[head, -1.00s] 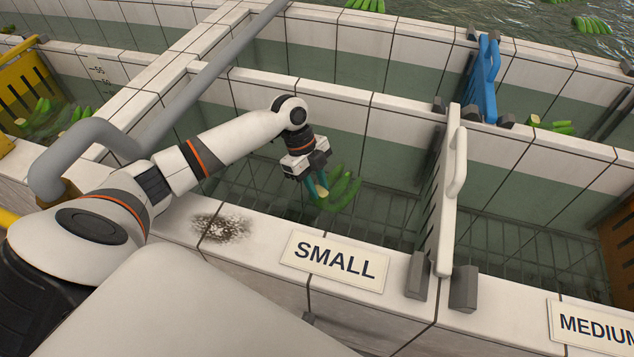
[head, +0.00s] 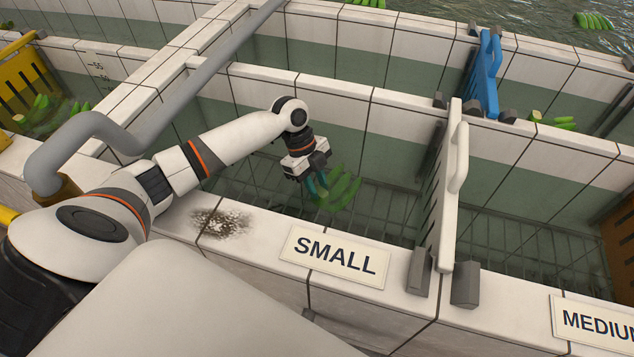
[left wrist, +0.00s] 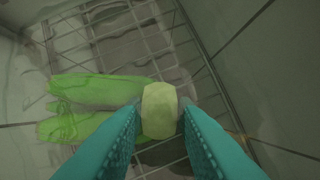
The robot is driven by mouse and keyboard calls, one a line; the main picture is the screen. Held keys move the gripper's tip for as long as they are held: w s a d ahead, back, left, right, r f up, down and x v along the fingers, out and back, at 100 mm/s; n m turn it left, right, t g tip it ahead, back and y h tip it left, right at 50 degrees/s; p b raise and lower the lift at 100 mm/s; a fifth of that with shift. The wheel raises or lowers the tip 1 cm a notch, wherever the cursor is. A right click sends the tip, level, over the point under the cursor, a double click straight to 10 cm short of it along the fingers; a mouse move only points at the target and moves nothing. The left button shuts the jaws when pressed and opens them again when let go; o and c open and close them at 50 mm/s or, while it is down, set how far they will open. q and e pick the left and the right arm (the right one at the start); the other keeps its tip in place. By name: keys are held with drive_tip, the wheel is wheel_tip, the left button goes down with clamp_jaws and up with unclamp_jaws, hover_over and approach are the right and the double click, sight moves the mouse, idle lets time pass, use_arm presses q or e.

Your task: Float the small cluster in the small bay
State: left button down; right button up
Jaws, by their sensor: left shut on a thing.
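My left gripper (head: 314,180) reaches down into the tiled bay behind the SMALL sign (head: 335,255). It is shut on a small green banana cluster (head: 338,190), low in the bay. In the left wrist view, the teal fingers (left wrist: 160,130) close on the pale cut stem (left wrist: 159,108). The green fruits (left wrist: 95,90) spread to the left and look to be under the water, over a wire grid floor. I cannot tell whether the cluster touches the grid. My right gripper is not in view.
A white slotted gate (head: 446,190) divides the small bay from the bay by the MEDIUM sign (head: 598,325). A blue gate (head: 486,75) stands behind. A yellow gate (head: 25,90) and more green clusters (head: 40,110) are at the left. A grey pipe (head: 190,95) crosses the walls.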

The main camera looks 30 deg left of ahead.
use_arm(q)
drive_tip(key=shift+f, duration=0.1)
drive_tip(key=c, duration=1.1)
unclamp_jaws()
drive_tip(key=d+p+v, duration=0.2)
drive_tip(key=p+v, duration=0.3)
drive_tip(key=v, duration=0.4)
drive_tip(key=d+r+p+v, duration=0.1)
drive_tip(key=d+p+v, duration=0.1)
drive_tip(key=p+v, duration=0.4)
drive_tip(key=d+r+p+v, duration=0.1)
drive_tip(key=p+v, duration=0.5)
drive_tip(key=v, duration=0.7)
drive_tip(key=shift+s+d+r, duration=0.35)
drive_tip(key=shift+s+d, duration=0.05)
drive_tip(key=shift+d, duration=0.05)
